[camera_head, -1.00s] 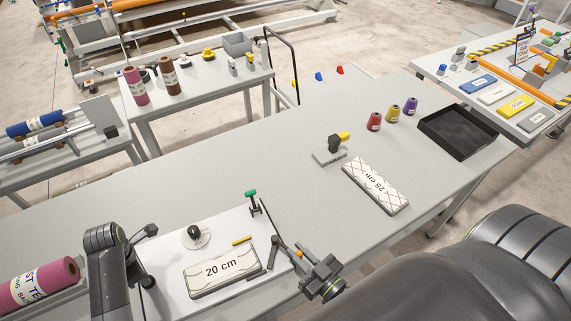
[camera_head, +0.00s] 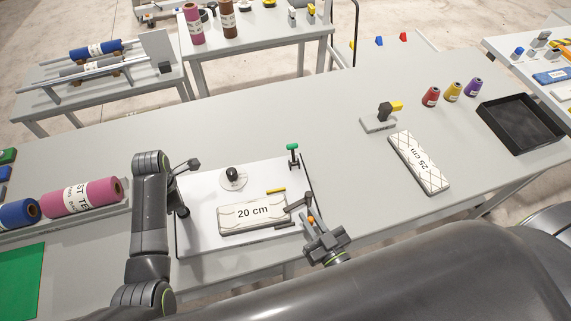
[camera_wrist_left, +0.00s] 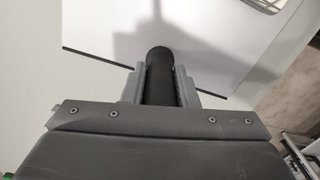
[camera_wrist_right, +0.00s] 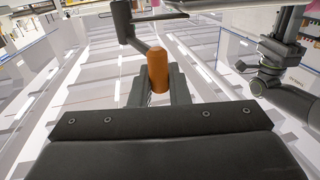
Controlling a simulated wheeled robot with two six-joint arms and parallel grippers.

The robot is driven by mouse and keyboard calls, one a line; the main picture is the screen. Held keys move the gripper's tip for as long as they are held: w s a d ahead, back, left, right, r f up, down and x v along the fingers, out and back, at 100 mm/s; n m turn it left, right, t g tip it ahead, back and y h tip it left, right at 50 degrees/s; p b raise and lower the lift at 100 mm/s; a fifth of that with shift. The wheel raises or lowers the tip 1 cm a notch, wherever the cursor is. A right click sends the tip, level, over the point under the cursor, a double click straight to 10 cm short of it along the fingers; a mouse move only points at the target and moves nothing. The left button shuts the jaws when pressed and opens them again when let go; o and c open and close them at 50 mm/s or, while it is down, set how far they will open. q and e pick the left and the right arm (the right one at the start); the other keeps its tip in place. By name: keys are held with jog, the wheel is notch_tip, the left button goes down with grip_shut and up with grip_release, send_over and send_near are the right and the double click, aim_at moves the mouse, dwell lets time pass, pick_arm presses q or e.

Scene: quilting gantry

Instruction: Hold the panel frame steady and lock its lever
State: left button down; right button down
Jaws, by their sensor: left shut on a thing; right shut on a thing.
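The panel frame is a white board (camera_head: 205,222) with dark side edges, lying on the long grey table. A cream block marked "20 cm" (camera_head: 252,213) lies on it. My left gripper (camera_wrist_left: 160,85) is shut on a black upright cylindrical handle (camera_wrist_left: 160,62) at the board's left side; the head view mostly hides this grip behind my arm. The dark lever (camera_head: 298,203) is at the board's front right, its bar reaching towards the block's right end; I cannot tell whether they touch. My right gripper (camera_wrist_right: 158,92) is shut on the lever's orange knob (camera_wrist_right: 158,68).
A green-topped clamp (camera_head: 292,150) stands at the board's far right corner. A round dark-knobbed piece (camera_head: 233,178) and a yellow strip (camera_head: 276,190) lie on the board. Pink and blue rolls (camera_head: 80,197) are on the left. A "25 cm" block (camera_head: 419,163) is on the right.

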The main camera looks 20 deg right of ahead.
jog(key=shift+a, duration=0.15)
dwell(0.3)
jog(key=c, duration=1.4)
grip_release()
jog(key=shift+c, duration=0.2)
jog(key=s+d, duration=0.2)
jog(key=s, duration=0.9)
jog(key=shift+s+d, duration=0.2)
jog(key=shift+s, duration=0.2)
